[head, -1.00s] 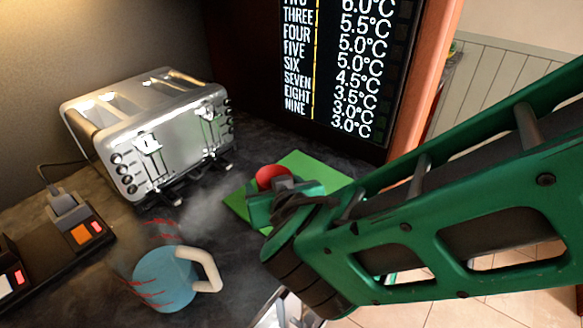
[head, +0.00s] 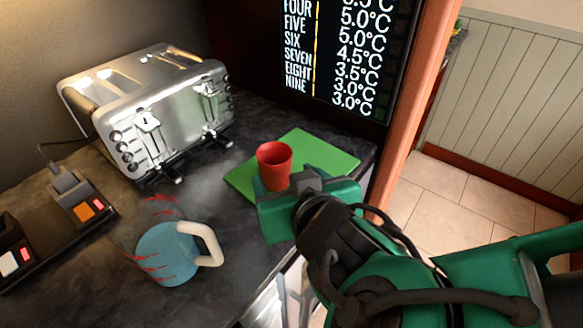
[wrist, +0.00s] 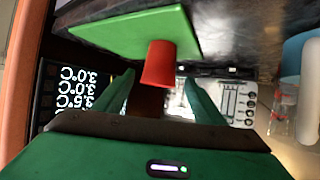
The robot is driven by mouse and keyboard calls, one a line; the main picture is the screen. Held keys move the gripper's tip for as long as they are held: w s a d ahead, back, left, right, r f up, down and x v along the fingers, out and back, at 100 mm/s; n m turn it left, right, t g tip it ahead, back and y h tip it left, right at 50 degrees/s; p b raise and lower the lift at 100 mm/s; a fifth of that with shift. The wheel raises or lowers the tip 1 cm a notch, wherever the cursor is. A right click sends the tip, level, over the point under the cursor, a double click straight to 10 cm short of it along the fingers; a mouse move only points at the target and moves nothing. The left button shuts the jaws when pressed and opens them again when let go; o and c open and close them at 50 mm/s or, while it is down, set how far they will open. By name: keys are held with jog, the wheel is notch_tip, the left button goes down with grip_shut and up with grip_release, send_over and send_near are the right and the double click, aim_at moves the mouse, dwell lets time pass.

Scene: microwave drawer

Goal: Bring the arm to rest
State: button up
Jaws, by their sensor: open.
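My gripper (wrist: 157,98) is open, its two green fingers apart in the wrist view. In the head view my gripper (head: 272,188) is at the front edge of the green board, its fingers partly hidden behind its own body. A red cup (head: 274,165) stands upright on the green board (head: 318,148). In the wrist view the red cup (wrist: 158,62) appears beyond the fingertips, between the finger lines. I cannot tell whether a finger touches it.
A silver toaster (head: 165,120) stands at the back left. A blue mug (head: 165,255) with a pale handle is near the counter's front. A power strip (head: 70,205) lies at the left. A temperature display (head: 340,55) stands behind the board. Tiled floor is open at the right.

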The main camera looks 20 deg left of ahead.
dwell(0.3)
jog(key=w+d+r+t, duration=0.1)
jog(key=w+d+r, duration=0.2)
jog(key=w+r, duration=0.1)
jog(key=w+d+f+m+g+h, duration=0.1)
jog(key=w+d+f+m+h, duration=0.2)
jog(key=d, duration=0.6)
jog(key=w+d+f+m+h, duration=0.1)
jog(key=w+d+h, duration=0.3)
jog(key=d, duration=0.6)
jog(key=w+d+f+m+g+h, duration=0.1)
jog(key=w+d+f+m+h, duration=0.15)
jog(key=w+d, duration=0.45)
jog(key=s+d+f+m+g+h, duration=0.15)
jog(key=s+d, duration=0.25)
jog(key=d, duration=0.6)
jog(key=s+d+f+m+g, duration=0.1)
jog(key=s+d+m+g, duration=0.25)
jog(key=d, duration=0.55)
jog(key=s+d+m+g+y, duration=0.1)
jog(key=s+d, duration=0.3)
jog(key=s, duration=0.4)
jog(key=s+d+m+g+y, duration=0.2)
jog(key=s+d, duration=0.2)
jog(key=s, duration=0.3)
jog(key=shift+s+r+g, duration=0.2)
jog(key=shift+s+g, duration=0.1)
jog(key=shift+s, duration=0.05)
